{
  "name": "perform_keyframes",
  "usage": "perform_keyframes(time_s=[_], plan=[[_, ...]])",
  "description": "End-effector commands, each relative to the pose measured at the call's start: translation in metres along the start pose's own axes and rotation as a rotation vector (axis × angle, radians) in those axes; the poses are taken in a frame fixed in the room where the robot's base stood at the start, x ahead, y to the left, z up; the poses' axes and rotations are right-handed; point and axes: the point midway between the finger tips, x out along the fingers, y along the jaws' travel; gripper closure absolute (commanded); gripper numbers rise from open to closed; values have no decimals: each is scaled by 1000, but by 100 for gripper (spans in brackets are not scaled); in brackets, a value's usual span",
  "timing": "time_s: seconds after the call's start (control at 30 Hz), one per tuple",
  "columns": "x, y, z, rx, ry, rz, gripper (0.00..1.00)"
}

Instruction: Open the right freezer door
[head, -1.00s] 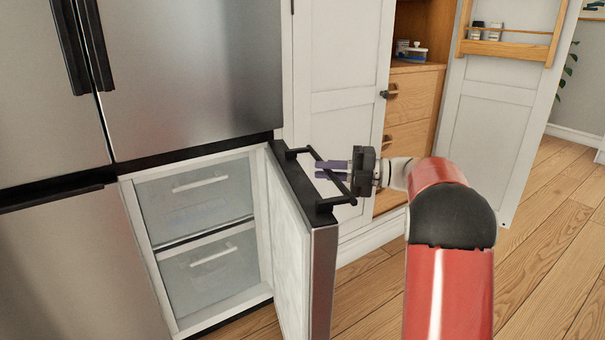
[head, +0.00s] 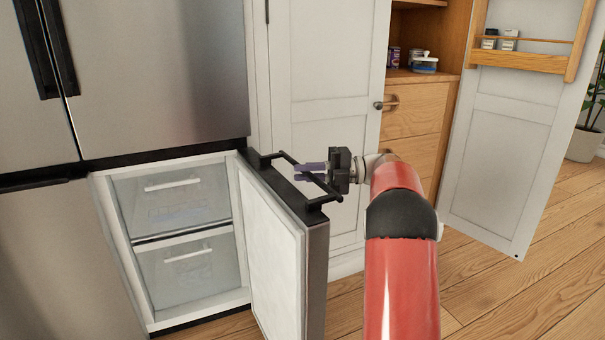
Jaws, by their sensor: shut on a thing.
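The right freezer door (head: 272,255) stands well open, swung out toward the right, with its white inner side facing left. Its black bar handle (head: 297,178) runs along the top edge. My gripper (head: 312,173) is at the handle, its purple fingers reaching across the bar from the right, shut on it. The open freezer compartment shows two clear drawers (head: 188,263) with white handles. The exact finger contact is too small to see.
The left freezer door (head: 60,260) and upper fridge doors (head: 150,75) are shut. A white cupboard door (head: 325,110) stands behind the handle. Wooden drawers (head: 415,108) and an open white pantry door (head: 510,150) are further right. Wooden floor (head: 510,300) is clear at the lower right.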

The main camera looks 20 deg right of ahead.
Motion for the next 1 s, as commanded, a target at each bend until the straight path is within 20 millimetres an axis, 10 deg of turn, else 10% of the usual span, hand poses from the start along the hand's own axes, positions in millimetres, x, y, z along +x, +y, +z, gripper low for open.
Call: perform_keyframes(time_s=[0.3,0.47,1.0], plan=[[1,0,2,-1,-7,1,100],[1,0,2,-1,-5,1,66],[-33,0,2,-1,-7,0,65]])
